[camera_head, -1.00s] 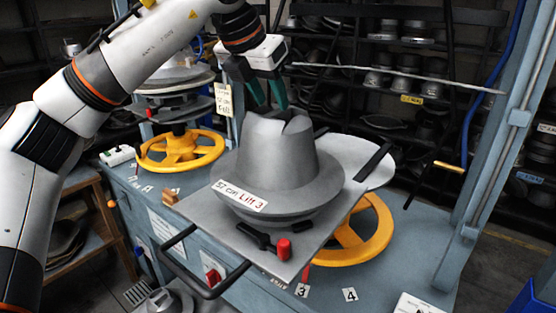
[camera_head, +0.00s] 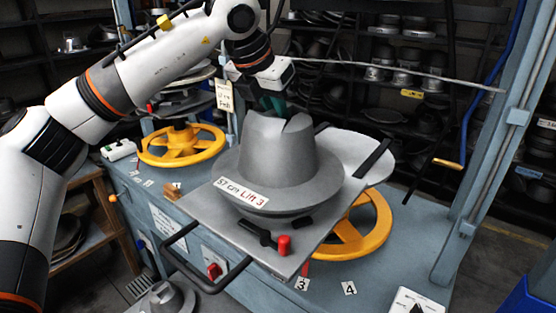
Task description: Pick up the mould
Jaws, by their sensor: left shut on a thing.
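The mould (camera_head: 285,165) is a grey metal hat shape with a wide brim and a label reading "57 cm Lift 3". It stands upright on a grey metal plate (camera_head: 330,228) of the press. My left gripper (camera_head: 272,106) comes down from above at the back of the mould's crown. It is shut on the mould, and its fingertips are partly hidden behind the top of the crown. My right gripper is not in view.
A black loop handle (camera_head: 205,285) sticks out from the plate's front. Yellow handwheels stand behind left (camera_head: 182,146) and below right (camera_head: 362,232). A blue-grey post (camera_head: 490,140) rises at the right. Shelves of moulds fill the back.

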